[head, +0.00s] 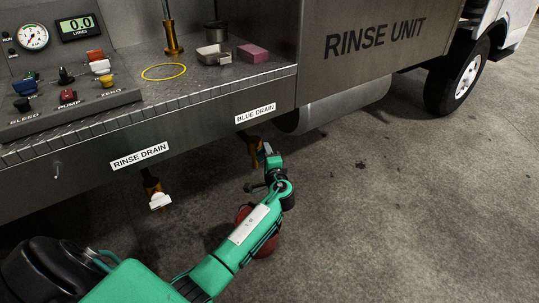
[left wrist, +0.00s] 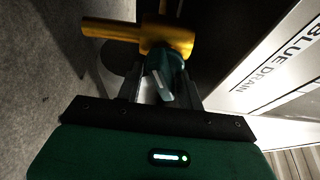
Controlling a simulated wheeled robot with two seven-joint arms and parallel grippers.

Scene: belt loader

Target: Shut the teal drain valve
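The teal drain valve handle (left wrist: 166,72) sits on a brass valve body (left wrist: 150,34) in the left wrist view. In the head view the brass body (head: 254,152) hangs under the "BLUE DRAIN" label (head: 255,114), with a small bit of teal handle (head: 268,149) beside it. My left gripper (left wrist: 163,88) is at the valve, with the handle between its two fingers. Whether both fingers press on it I cannot tell. In the head view my left gripper (head: 271,163) partly covers the valve. My right gripper is not in view.
A second brass valve with a white handle (head: 160,201) hangs under the "RINSE DRAIN" label (head: 140,155). The metal counter edge (head: 200,105) runs above both valves. A red round object (head: 246,222) shows partly behind my left arm. The floor to the right is open.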

